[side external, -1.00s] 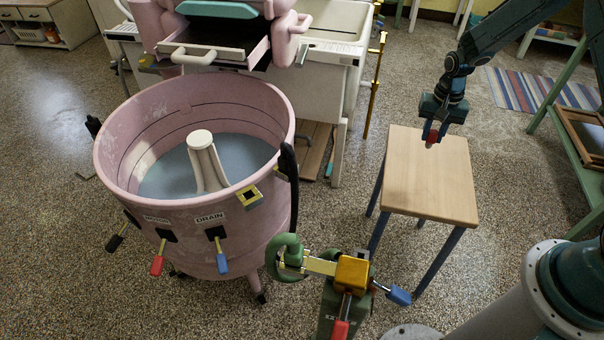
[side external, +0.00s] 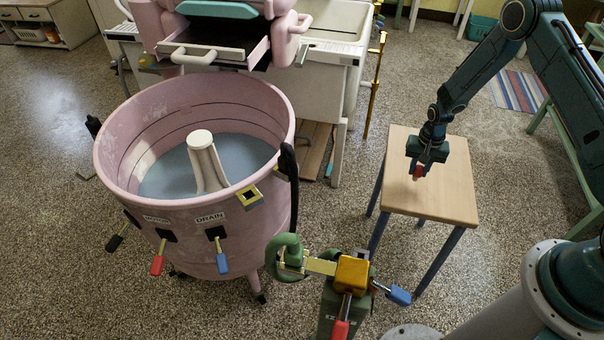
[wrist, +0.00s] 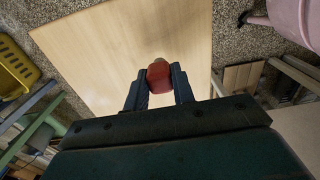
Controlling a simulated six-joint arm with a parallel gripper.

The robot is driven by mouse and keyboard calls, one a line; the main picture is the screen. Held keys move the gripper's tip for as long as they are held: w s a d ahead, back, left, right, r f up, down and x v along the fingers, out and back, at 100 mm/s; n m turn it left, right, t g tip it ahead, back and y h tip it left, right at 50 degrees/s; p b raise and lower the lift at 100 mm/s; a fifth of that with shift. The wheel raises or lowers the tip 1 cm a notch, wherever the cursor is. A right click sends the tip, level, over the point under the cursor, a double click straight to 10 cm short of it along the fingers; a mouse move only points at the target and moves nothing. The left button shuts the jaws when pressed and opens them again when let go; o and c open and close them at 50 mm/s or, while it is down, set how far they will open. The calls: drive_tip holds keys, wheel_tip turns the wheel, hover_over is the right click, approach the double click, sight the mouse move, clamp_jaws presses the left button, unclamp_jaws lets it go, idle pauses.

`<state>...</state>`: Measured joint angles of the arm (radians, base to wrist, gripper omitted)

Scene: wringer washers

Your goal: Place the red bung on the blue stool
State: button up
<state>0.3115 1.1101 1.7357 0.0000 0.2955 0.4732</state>
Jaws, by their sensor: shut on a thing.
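The red bung (wrist: 159,78) is between the two fingers of my gripper (wrist: 159,88), which is shut on it. In the side view my gripper (side external: 418,170) points down over the left part of the stool's wooden top (side external: 450,195), with the bung (side external: 421,168) small and partly hidden at the fingertips. The stool has a pale wood seat and blue legs (side external: 440,262). In the wrist view the seat (wrist: 110,50) fills the area beyond the bung. I cannot tell whether the bung touches the seat.
The pink washer tub (side external: 190,240) stands to the left. A green and yellow clamp-like device (side external: 350,275) stands in front of the stool. A white sink unit (side external: 335,50) is behind, with a brass pipe (side external: 375,75). The seat around the bung is clear.

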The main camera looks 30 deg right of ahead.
sight(416, 177)
drive_tip(key=shift+f, duration=1.9)
drive_tip(key=shift+f, duration=0.1)
drive_tip(key=o, duration=1)
drive_tip(key=shift+r, duration=6.15)
